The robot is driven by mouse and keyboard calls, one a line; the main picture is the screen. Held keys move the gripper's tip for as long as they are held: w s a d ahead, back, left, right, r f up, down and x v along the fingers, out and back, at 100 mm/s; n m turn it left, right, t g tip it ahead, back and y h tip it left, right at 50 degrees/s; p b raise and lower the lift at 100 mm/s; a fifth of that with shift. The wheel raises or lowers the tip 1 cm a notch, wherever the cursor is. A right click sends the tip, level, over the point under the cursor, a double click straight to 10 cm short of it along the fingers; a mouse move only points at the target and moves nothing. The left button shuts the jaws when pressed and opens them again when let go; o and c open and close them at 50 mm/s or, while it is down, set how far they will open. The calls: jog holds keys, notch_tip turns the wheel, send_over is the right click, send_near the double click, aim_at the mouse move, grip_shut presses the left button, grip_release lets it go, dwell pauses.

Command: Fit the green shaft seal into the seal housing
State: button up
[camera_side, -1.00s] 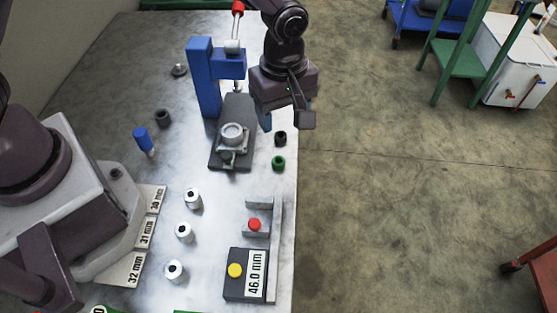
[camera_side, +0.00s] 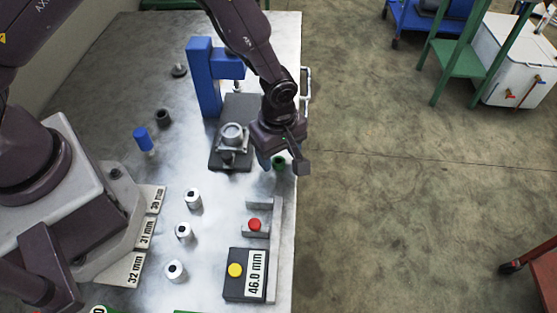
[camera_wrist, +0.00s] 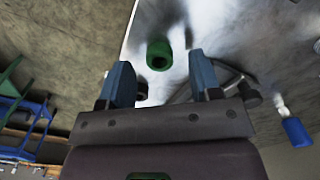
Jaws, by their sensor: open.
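The green shaft seal (camera_side: 279,162) is a small ring near the table's right edge, partly hidden by my gripper in the side view. In the wrist view the seal (camera_wrist: 158,50) lies just ahead of the fingertips, between their lines. My gripper (camera_side: 282,161) is open and empty, over the seal; its two blue fingers (camera_wrist: 160,62) are spread apart. The seal housing (camera_side: 232,133) is a grey round metal part on a dark base plate (camera_side: 218,160), left of my gripper. The housing is blurred and partly hidden in the wrist view.
A blue press frame (camera_side: 203,75) stands behind the base plate. A dark ring (camera_wrist: 142,91) shows between my fingers. White cylinders (camera_side: 193,199), a red-button fixture (camera_side: 255,224) and a 46.0 mm gauge (camera_side: 246,275) stand nearer the front. A blue-handled tool (camera_side: 142,138) is left.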

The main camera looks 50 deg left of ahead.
jog(key=shift+f, duration=0.65)
jog(key=c, duration=1)
jog(key=shift+r, duration=0.65)
jog(key=s+a+r, duration=0.5)
jog(key=s+r, duration=0.6)
jog(key=s, duration=0.1)
jog(key=shift+n, duration=0.4)
jog(key=w+a, duration=0.1)
jog(key=w, duration=0.1)
jog(key=w+a, duration=0.2)
jog(key=w, duration=0.1)
jog(key=w+a, duration=0.2)
jog(key=shift+w+a+f, duration=0.25)
jog(key=shift+w, duration=0.15)
jog(key=shift+w+d+r+m, duration=0.15)
jog(key=shift+w+m, duration=0.05)
jog(key=shift+m, duration=0.2)
